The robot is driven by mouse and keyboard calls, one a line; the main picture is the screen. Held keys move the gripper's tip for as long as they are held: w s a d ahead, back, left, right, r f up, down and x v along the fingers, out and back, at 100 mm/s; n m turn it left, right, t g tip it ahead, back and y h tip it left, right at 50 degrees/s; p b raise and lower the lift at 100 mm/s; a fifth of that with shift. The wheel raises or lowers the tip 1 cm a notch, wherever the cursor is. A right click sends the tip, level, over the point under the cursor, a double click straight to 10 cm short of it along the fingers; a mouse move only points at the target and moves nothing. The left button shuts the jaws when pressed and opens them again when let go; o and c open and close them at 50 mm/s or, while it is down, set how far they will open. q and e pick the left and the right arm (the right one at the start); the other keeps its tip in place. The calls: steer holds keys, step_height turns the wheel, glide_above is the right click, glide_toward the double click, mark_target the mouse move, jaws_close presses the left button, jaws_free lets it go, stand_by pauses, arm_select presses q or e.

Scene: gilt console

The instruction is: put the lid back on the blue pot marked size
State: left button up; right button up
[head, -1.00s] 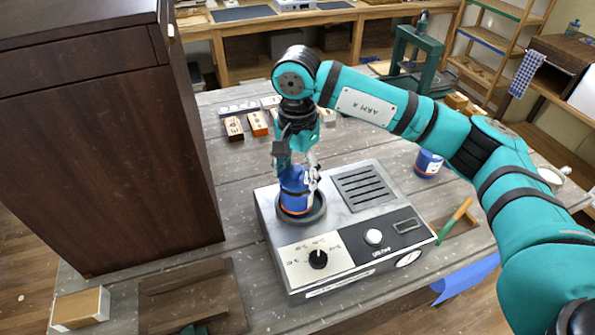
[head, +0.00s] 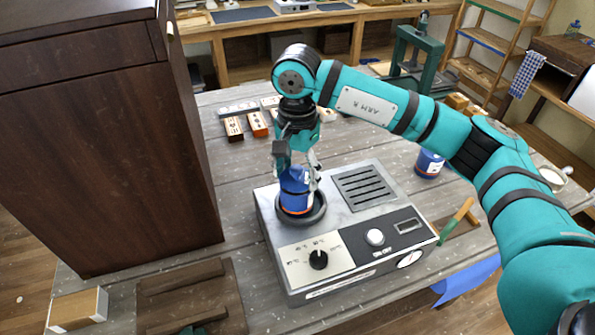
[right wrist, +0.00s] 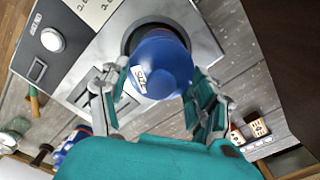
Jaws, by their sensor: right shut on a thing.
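A blue pot (head: 296,203) with a label and an orange band low on its side stands upright in the dark ring on the metal heater (head: 356,235). My right gripper (head: 298,176) points down over it and is shut on its blue top, which looks like the lid. In the right wrist view the rounded blue lid (right wrist: 165,65) sits between the fingertips, over the ring. A second blue pot (head: 429,163) with a white label stands right of the heater.
A tall dark wooden cabinet (head: 105,150) closes off the left. Small labelled blocks (head: 246,125) stand behind the heater. A wooden tray (head: 190,292) and a box (head: 78,308) lie front left.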

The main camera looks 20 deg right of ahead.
steer(key=shift+b, duration=0.35)
stand_by(0.7)
stand_by(0.3)
steer(key=o, duration=1)
steer(key=shift+o, duration=0.9)
steer(key=shift+r+p, duration=1.55)
steer(key=shift+r, duration=1.95)
